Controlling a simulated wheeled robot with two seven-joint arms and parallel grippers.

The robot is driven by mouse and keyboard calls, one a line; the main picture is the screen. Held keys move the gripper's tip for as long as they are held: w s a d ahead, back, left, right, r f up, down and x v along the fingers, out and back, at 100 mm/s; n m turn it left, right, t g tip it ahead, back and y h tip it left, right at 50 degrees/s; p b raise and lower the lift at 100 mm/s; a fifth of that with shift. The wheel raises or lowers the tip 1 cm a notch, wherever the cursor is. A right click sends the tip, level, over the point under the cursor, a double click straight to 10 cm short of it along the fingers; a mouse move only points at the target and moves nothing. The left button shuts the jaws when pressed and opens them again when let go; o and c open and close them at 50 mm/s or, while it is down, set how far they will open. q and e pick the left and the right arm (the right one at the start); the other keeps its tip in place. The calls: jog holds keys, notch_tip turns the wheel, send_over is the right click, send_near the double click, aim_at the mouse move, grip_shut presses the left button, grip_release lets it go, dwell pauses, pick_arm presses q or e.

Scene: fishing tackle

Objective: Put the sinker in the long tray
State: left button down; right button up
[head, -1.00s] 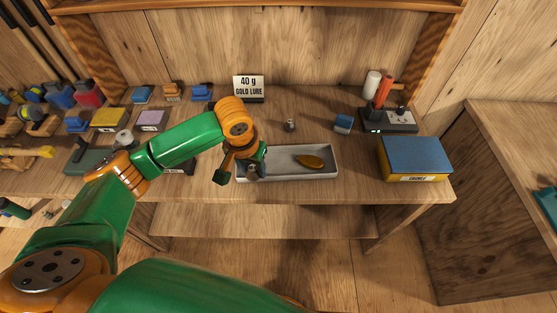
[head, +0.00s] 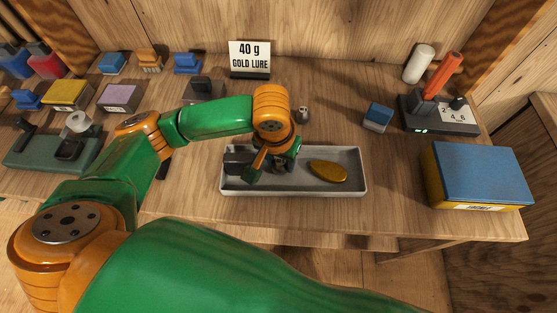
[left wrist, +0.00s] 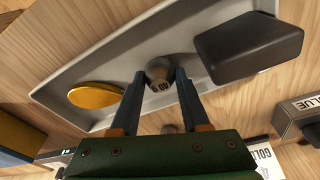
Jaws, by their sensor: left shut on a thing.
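The long tray (head: 293,192) is light grey and lies near the bench's front edge. A gold lure (head: 328,171) lies in its right part, and a dark block (head: 238,161) is at its left end. My left gripper (head: 270,168) reaches down over the tray's left half. In the left wrist view my left gripper (left wrist: 160,75) is shut on a small grey sinker (left wrist: 158,72) with marks on its face, between the fingertips over the tray floor. I cannot tell whether the sinker touches the floor. In the head view the gripper mostly hides it.
A second small grey weight (head: 303,115) stands behind the tray. A sign (head: 249,57) reads "40 g GOLD LURE". A blue-topped yellow box (head: 478,175) and a dark stand (head: 440,115) are at right. Small boxes and a green scale-like device (head: 45,150) are at left.

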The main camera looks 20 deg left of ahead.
pick_arm(q)
jog(key=shift+s+a, duration=0.1)
jog(key=shift+s+r, duration=0.1)
jog(key=shift+s, duration=0.25)
jog(key=shift+c, duration=1.9)
grip_release()
jog(key=shift+w+f, duration=0.15)
jog(key=shift+f, duration=0.05)
notch_tip(320, 180, up, 12)
jog(key=s+p, duration=0.2)
jog(key=p, duration=0.1)
jog(key=shift+r, duration=0.2)
